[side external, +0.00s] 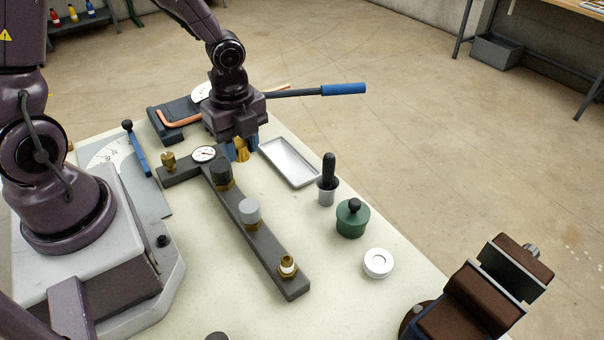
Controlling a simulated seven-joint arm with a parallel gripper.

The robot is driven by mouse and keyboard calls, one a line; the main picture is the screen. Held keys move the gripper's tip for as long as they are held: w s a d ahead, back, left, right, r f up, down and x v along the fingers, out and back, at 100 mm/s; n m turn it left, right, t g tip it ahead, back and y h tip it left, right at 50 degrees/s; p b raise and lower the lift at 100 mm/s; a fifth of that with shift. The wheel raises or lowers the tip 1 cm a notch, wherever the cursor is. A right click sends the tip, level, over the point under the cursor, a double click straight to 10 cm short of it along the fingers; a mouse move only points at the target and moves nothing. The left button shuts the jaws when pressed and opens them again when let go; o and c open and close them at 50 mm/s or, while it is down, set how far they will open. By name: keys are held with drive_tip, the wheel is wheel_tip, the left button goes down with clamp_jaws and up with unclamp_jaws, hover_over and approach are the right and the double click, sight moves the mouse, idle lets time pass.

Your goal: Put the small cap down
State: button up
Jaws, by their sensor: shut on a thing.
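My gripper (241,155) is at the back of the workbench, pointing down with blue fingers. It is shut on a small brass-coloured piece, apparently the small cap (241,150), which shows between the fingers. The fingers hide part of it, and I cannot tell whether it touches anything below. It is just left of an empty, shallow metal tray (290,163) and behind the dark manifold bar (262,243). The bar carries a black-topped fitting (221,172), a grey-topped fitting (249,212) and a brass fitting with a white top (288,266).
Right of the bar stand a black-handled tool (328,175), a green lidded pot (352,220) and a white roll (378,263). A brown vise (480,300) is at the front right. A blue-handled lever (343,89) and copper pipe (180,121) are behind. A round gauge (204,154) is near the gripper.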

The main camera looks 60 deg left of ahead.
drive_tip(key=w+f, duration=0.4)
drive_tip(key=w, duration=0.5)
hover_over(302, 176)
drive_tip(key=f, duration=0.5)
drive_tip(key=shift+s, duration=0.35)
drive_tip(key=shift+w+f, duration=0.15)
drive_tip(key=shift+f, duration=0.05)
drive_tip(key=shift+w+f, duration=0.15)
drive_tip(key=shift+f, duration=0.75)
drive_tip(key=shift+w+f, duration=0.1)
drive_tip(key=shift+f, duration=0.8)
drive_tip(key=shift+f, duration=0.1)
drive_tip(key=o, duration=0.7)
drive_tip(key=shift+o, duration=0.3)
